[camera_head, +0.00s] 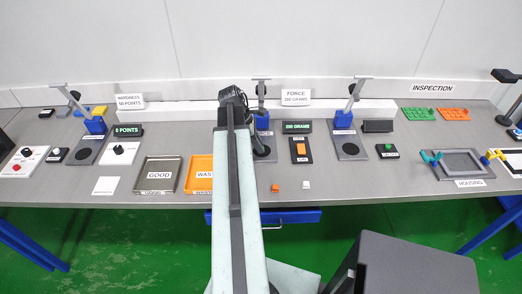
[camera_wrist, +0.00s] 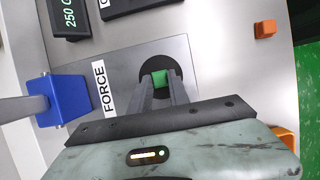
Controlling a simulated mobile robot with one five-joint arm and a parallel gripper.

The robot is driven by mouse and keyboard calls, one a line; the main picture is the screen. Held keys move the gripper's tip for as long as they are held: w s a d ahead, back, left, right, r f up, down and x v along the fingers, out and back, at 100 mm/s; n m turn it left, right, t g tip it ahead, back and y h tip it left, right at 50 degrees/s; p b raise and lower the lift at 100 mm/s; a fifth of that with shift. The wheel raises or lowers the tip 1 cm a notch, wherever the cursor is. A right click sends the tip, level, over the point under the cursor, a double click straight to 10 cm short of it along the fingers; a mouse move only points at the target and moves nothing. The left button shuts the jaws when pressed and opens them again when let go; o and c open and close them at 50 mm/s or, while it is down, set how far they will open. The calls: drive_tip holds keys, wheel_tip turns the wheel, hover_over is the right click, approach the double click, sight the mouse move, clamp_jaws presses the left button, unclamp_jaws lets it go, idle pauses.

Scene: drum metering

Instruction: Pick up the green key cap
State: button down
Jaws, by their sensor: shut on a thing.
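The green key cap (camera_wrist: 161,78) shows in the wrist view between the fingertips of my gripper (camera_wrist: 160,80). The gripper is shut on it, with one finger on each side. The cap is over the dark round pad (camera_wrist: 168,62) of the FORCE station. I cannot tell whether it touches the pad. In the head view my arm covers the gripper and the cap, and only part of the pad (camera_head: 264,152) shows beside the arm.
The FORCE station's blue block (camera_wrist: 58,98) stands close to the gripper. An orange cap (camera_head: 276,187) and a white cap (camera_head: 306,184) lie near the table's front edge. The GOOD tray (camera_head: 160,188) and orange WASTE tray (camera_head: 200,158) are left of my arm.

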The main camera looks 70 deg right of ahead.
wheel_tip(320, 180, up, 9)
drive_tip(key=p, duration=0.9)
drive_tip(key=shift+r, duration=0.15)
